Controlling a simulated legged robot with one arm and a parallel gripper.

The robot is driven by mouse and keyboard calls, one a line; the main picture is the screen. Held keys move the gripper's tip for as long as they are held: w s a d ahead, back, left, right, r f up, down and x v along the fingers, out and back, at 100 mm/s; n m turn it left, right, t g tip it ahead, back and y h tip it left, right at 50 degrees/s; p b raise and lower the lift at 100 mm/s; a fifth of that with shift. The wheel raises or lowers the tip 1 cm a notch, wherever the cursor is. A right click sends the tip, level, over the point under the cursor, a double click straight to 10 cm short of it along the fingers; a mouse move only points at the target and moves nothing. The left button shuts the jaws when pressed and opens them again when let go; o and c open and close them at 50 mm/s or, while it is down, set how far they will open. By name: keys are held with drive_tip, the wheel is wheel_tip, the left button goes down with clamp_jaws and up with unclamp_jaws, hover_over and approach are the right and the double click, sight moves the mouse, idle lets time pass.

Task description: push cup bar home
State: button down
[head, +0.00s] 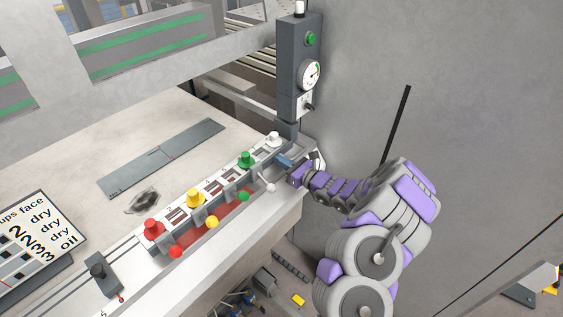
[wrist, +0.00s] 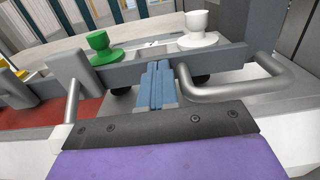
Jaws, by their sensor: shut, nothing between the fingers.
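The cup bar (head: 215,187) runs diagonally across the bench and carries red (head: 153,229), yellow (head: 194,198), green (head: 246,160) and white (head: 274,139) cups. In the wrist view, its grey front rail (wrist: 222,58) crosses below the green cup (wrist: 98,45) and the white cup (wrist: 198,30). My gripper (head: 284,161) is at the bar's right end, near the white cup. In the wrist view, the blue fingers of my gripper (wrist: 157,75) are shut together and empty. Their tips overlap the rail just left of a bent metal handle (wrist: 235,85); I cannot tell whether they touch it.
A grey control post (head: 299,70) with a green button and a gauge stands just behind the bar's right end. A large grey panel (head: 450,80) fills the right side. A sign (head: 35,235) and a black knob block (head: 102,273) lie at left.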

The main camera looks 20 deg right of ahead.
sight(259, 148)
drive_tip(key=b+x, duration=0.2)
drive_tip(key=x, duration=0.6)
drive_tip(key=shift+w+a+f+b, duration=0.1)
drive_tip(key=shift+a+f+b, duration=0.1)
drive_tip(key=shift+b, duration=0.15)
drive_tip(key=shift+w+a+r, duration=0.15)
drive_tip(key=shift+w+r, duration=0.05)
drive_tip(key=shift+w, duration=0.15)
